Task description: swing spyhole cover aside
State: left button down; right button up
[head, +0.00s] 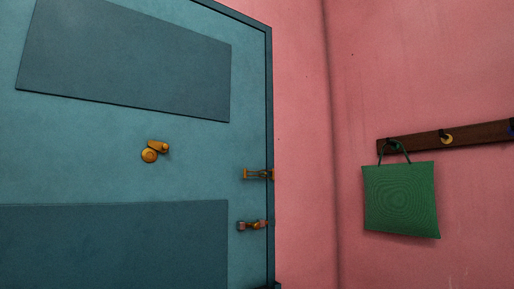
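A small brass spyhole fitting sits on the teal door (120,175), left of the picture's middle. It shows a round brass disc (149,155) at lower left. A short brass piece (158,146) lies at its upper right and ends in a small knob. The two parts touch or overlap. I cannot tell which part is the spyhole cover, or whether the hole is covered. Neither of my grippers is in view.
A brass latch (257,174) and a reddish-brown lever fitting (253,226) sit at the door's right edge. A green bag (400,199) hangs from a dark wooden hook rail (425,140) on the pink wall. The space before the spyhole looks clear.

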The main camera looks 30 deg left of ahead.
aim_at(162, 147)
jog(key=z, duration=0.5)
jog(key=i, duration=0.2)
jog(key=u, duration=2.45)
